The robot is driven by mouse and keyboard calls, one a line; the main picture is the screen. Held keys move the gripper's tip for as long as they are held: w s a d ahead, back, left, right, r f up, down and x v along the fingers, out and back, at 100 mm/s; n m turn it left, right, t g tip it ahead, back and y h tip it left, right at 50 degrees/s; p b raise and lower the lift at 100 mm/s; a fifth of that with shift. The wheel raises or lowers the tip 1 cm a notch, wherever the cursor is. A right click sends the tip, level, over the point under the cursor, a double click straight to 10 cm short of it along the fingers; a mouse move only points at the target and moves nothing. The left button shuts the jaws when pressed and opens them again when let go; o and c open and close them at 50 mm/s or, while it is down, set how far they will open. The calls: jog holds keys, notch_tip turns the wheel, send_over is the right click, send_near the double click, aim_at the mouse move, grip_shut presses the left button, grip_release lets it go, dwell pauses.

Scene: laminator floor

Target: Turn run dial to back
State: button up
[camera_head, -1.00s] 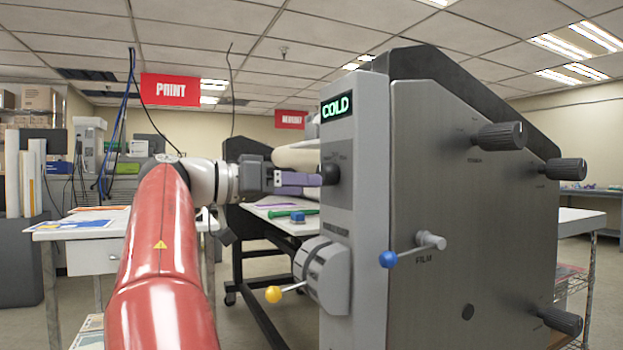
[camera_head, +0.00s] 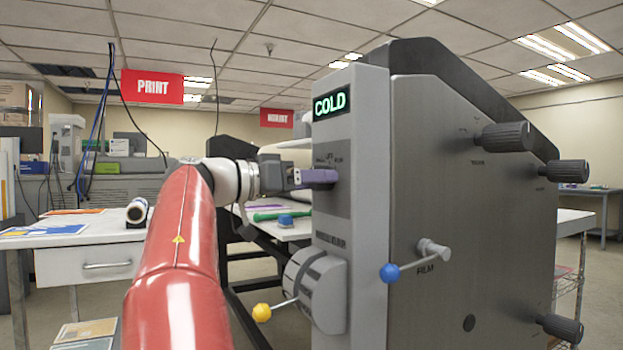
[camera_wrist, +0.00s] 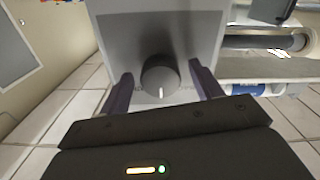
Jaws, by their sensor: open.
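The run dial (camera_wrist: 160,75) is a dark round knob on the grey face of the machine's control column (camera_head: 361,200). A white mark on it points toward the bottom of the wrist view. My gripper (camera_wrist: 161,78) is open, with one purple finger on each side of the dial. I cannot tell whether either finger touches it. In the head view my gripper (camera_head: 318,177) reaches the column below the lit COLD display (camera_head: 331,103), and its finger hides the dial.
A lever with a yellow ball (camera_head: 262,313) sits low on the column. A film lever with a blue ball (camera_head: 390,273) and several black knobs are on the side panel. A white table (camera_head: 45,245) with papers stands at left.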

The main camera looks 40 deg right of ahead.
jog(key=shift+d, duration=0.1)
jog(key=c, duration=1)
